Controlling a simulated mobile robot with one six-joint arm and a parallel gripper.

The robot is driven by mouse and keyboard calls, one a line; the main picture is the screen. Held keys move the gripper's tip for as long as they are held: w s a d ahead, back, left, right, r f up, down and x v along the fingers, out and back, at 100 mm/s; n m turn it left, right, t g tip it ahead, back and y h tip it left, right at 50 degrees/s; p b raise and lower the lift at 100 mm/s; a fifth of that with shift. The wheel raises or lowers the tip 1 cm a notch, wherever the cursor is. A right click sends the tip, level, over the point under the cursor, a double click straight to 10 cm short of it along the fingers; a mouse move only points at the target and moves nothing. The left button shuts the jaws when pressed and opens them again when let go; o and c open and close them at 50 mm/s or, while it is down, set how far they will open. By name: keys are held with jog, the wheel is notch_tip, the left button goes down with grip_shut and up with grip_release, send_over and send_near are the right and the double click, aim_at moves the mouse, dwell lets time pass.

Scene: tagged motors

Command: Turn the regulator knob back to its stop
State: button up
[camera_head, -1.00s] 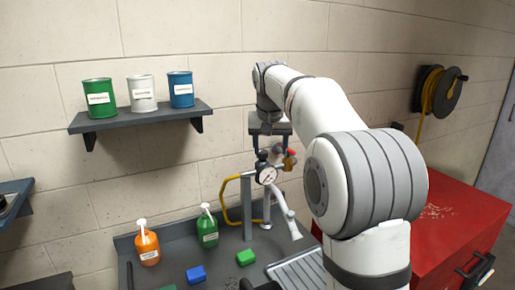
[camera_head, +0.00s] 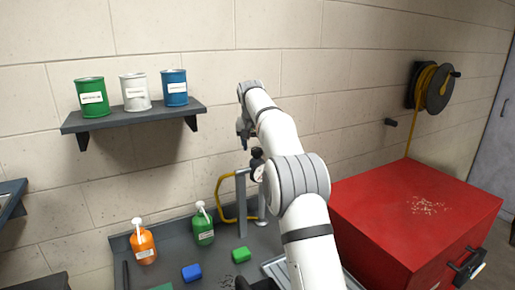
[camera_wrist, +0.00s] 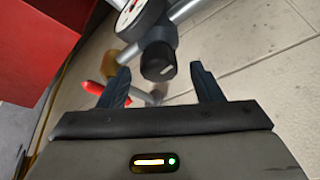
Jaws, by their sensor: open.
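The regulator's black knob (camera_wrist: 158,62) has a white mark on its face and shows between the two fingertips of my gripper (camera_wrist: 159,70) in the wrist view. The fingers are apart, with a gap on each side of the knob; I cannot tell how far in front of them it is. The white gauge (camera_wrist: 130,14) sits behind the knob, partly cut off. In the head view the knob (camera_head: 256,153) is at the pipe stand, my gripper (camera_head: 243,128) is above and left of it, and my arm hides part of the regulator.
A red lever (camera_wrist: 93,88) and a brass valve (camera_wrist: 110,68) lie just left of the knob. Orange (camera_head: 144,245) and green (camera_head: 203,226) bottles stand on the bench. A red cabinet (camera_head: 400,205) stands at right. A shelf (camera_head: 130,116) holds cans.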

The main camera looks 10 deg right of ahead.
jog(key=shift+w+d+f, duration=0.1)
jog(key=shift+w+f, duration=0.1)
jog(key=shift+f, duration=0.35)
jog(key=shift+d, duration=0.1)
jog(key=c, duration=1)
